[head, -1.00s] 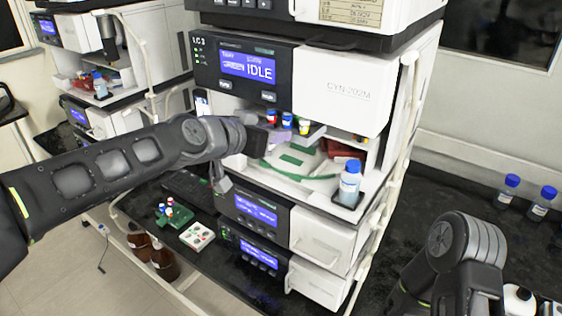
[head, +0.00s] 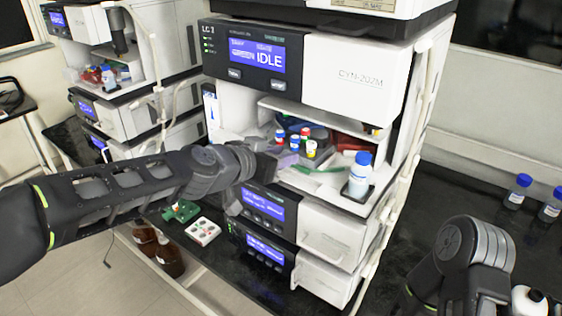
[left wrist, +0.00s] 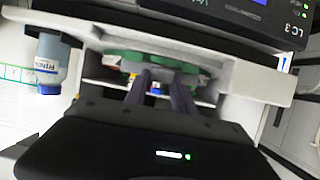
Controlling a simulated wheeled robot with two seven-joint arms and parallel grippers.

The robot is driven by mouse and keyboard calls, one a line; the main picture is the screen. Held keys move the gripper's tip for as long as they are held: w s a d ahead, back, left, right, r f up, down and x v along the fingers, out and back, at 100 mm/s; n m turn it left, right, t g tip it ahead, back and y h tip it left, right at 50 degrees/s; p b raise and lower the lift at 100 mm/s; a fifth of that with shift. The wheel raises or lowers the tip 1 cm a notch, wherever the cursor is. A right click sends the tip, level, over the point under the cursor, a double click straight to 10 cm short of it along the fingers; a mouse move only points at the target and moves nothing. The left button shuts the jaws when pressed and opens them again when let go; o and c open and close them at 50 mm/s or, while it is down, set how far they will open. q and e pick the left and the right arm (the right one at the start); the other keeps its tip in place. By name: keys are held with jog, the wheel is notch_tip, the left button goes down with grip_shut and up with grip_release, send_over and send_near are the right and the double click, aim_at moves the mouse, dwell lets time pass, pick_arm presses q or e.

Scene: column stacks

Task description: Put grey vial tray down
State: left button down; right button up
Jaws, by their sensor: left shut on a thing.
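The grey vial tray (head: 288,159) is at the open compartment of the middle instrument unit, below the IDLE display. It carries several vials with red, blue and yellow-and-white colours (head: 311,149). My left gripper (head: 272,164) is shut on the tray's left side. Its fingers also show in the left wrist view (left wrist: 159,92), with a yellow and a blue vial part visible between and beside them. The tray body is mostly hidden there, and I cannot tell whether it touches the compartment floor. My right arm shows at the lower right, but its gripper is out of view.
A blue-capped bottle (head: 359,175) stands at the compartment's front right corner; it also shows in the left wrist view (left wrist: 50,62). Red and green items lie deeper inside. A green rack (head: 181,211) and white tray (head: 203,231) lie on the dark bench below.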

pick_arm(q)
jog(key=shift+f, duration=0.1)
jog(key=c, duration=1.1)
grip_release()
jog(key=shift+o, duration=0.2)
jog(key=b+v, duration=0.4)
jog(key=v, duration=0.8)
